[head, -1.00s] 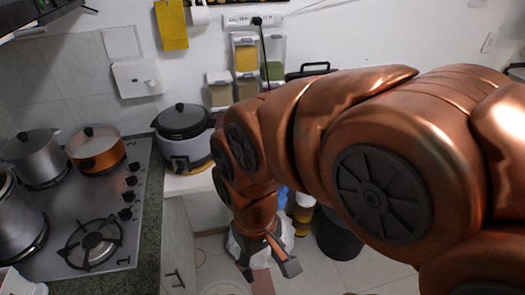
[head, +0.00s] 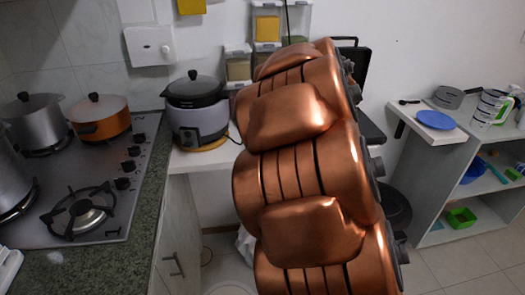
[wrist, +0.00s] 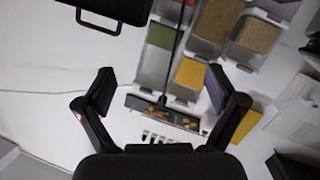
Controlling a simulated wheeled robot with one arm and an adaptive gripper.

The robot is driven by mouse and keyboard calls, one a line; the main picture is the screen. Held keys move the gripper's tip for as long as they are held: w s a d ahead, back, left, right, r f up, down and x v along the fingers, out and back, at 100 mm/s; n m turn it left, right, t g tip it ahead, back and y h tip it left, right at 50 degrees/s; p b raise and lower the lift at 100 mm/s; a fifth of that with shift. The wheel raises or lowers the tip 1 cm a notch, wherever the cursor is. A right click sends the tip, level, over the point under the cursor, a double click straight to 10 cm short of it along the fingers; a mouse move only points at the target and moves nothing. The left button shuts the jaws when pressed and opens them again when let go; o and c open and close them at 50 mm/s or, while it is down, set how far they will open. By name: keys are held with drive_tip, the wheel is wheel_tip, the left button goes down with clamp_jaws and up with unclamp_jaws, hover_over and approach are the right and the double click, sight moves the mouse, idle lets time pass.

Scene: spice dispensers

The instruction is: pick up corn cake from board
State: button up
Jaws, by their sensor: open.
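I cannot make out a corn cake or its board in either view. My gripper (wrist: 158,76) shows in the wrist view with its two dark fingers spread wide and nothing between them. Behind the fingers are the white wall and the spice dispensers, seen turned over. In the head view my copper arm stands up across the middle, and the gripper is hidden behind it. The arm also covers part of the counter.
A rice cooker (head: 196,108) stands on the counter left of my arm. Pots, including an orange one (head: 99,117), sit on the stove (head: 72,185). A black appliance (head: 362,68) is right of the arm. A shelf at right holds a blue plate (head: 436,119).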

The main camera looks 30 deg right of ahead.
drive_tip(key=w+a+f+n+t+y+b, duration=0.1)
drive_tip(key=w+f+n+t+y+b, duration=0.15)
drive_tip(key=f+y+b, duration=0.45)
drive_tip(key=w+f+n+t+y+b, duration=0.1)
drive_tip(key=w+f+n+y+b, duration=0.2)
drive_tip(key=f, duration=0.7)
drive_tip(key=a+f+y, duration=0.1)
drive_tip(key=f, duration=0.1)
drive_tip(key=s+a+f+n+y+b, duration=0.1)
drive_tip(key=f+y, duration=0.1)
drive_tip(key=f, duration=0.1)
drive_tip(key=s+a+f+n+g+y+b, duration=0.1)
drive_tip(key=f, duration=0.2)
drive_tip(key=shift+s+a+y, duration=0.15)
drive_tip(key=shift+a+y, duration=0.05)
drive_tip(key=shift+y, duration=0.2)
drive_tip(key=shift+s+a+f, duration=0.1)
drive_tip(key=shift+a+f, duration=0.05)
drive_tip(key=shift+a, duration=0.05)
drive_tip(key=shift+w+a+f, duration=0.1)
drive_tip(key=shift+w+a, duration=0.1)
drive_tip(key=shift+a+b+x, duration=0.15)
drive_tip(key=shift+b+x, duration=0.1)
drive_tip(key=shift+x, duration=1.55)
drive_tip(key=shift+a+b+x, duration=0.15)
drive_tip(key=shift+b+x, duration=0.1)
drive_tip(key=shift+x, duration=1.55)
drive_tip(key=shift+s, duration=0.1)
drive_tip(key=c, duration=1.3)
